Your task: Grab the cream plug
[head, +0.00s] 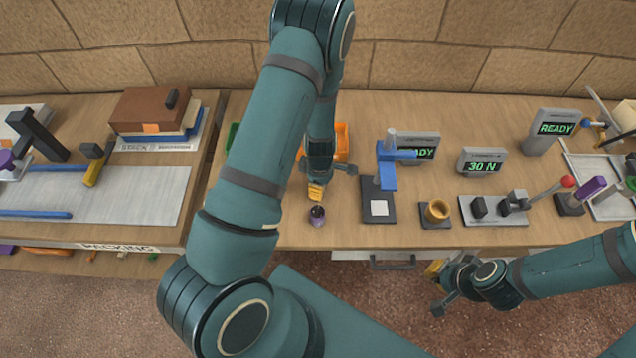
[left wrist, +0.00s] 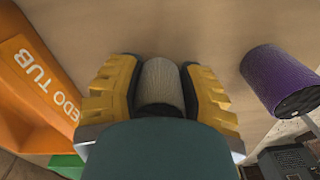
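The cream plug (left wrist: 160,82) is a ribbed pale cylinder between the yellow fingers of my left gripper in the left wrist view (left wrist: 162,90). The dark finger pads lie against both of its sides, so the gripper looks shut on it. In the head view my left gripper (head: 316,190) points down close above the bench, and its fingers hide the cream plug. My right gripper (head: 436,270) hangs in front of the bench edge at the lower right, apart from the plugs; its finger gap does not show clearly.
A purple plug (head: 317,217) stands just in front of my left gripper; it also shows in the left wrist view (left wrist: 280,82). An orange redo tub (left wrist: 40,85) is nearby. A blue press (head: 387,165) and a brass ring (head: 437,211) stand to the right.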

